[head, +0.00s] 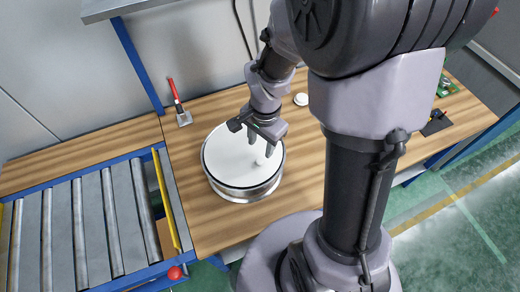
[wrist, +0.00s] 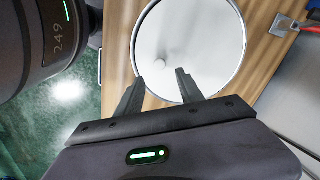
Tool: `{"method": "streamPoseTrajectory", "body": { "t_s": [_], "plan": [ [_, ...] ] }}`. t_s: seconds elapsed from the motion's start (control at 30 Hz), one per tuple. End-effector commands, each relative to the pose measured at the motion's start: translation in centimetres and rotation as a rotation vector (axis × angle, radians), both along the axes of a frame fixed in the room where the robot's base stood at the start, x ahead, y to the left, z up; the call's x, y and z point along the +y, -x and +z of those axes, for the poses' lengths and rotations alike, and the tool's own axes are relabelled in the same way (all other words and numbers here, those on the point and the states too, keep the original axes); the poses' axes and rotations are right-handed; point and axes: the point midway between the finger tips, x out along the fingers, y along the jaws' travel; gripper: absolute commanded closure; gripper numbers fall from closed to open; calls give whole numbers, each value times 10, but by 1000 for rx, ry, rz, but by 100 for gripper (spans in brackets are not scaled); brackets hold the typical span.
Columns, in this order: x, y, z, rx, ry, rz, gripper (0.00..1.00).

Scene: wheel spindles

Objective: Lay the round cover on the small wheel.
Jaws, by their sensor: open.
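The round cover (head: 226,152) is a flat white disc with a dark edge and a small white knob (head: 260,161). It lies flat on top of a silvery metal wheel (head: 245,193) on the wooden table, and looks level. In the wrist view the cover (wrist: 205,45) fills the top middle, with its knob (wrist: 160,64). My gripper (head: 261,147) is over the cover, pointing down. In the wrist view its two fingers (wrist: 160,78) are spread with nothing between them, and the knob shows just beyond the tips. The wheel's spindle and inside are hidden under the cover.
A red-handled tool (head: 178,101) lies behind the wheel. A small white round piece (head: 301,99) lies to the right. A dark item (head: 435,123) and a green board (head: 446,87) lie at the table's right end. A roller conveyor (head: 90,230) adjoins the left side.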

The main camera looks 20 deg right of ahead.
Motion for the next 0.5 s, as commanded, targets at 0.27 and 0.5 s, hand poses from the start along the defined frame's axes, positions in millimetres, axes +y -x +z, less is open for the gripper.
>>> {"method": "streamPoseTrajectory", "body": {
  "t_s": [0.27, 0.5],
  "plan": [
    [0, 4, 51, -11, 0, 13, 56],
    [38, 52, 162, -277, 16, 366, 56]
  ]
}}
